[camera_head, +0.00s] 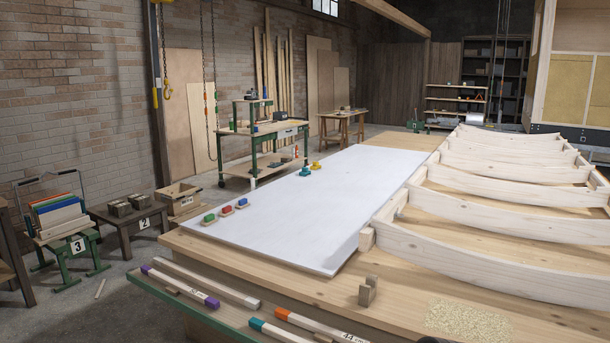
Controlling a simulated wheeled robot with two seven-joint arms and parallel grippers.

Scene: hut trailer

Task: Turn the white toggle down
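I cannot make out a white toggle in the head view. A large white sheet (290,205) lies flat on the wooden workbench (400,285). Neither of my grippers can be made out. A small dark shape shows at the bottom edge, too cut off to identify.
Curved pale wooden ribs (480,255) fill the bench's right side. A small wooden block (368,291) stands near the front. Red, green and blue blocks (226,210) sit at the sheet's left edge. Colour-ended bars (205,283) lie on a lower shelf.

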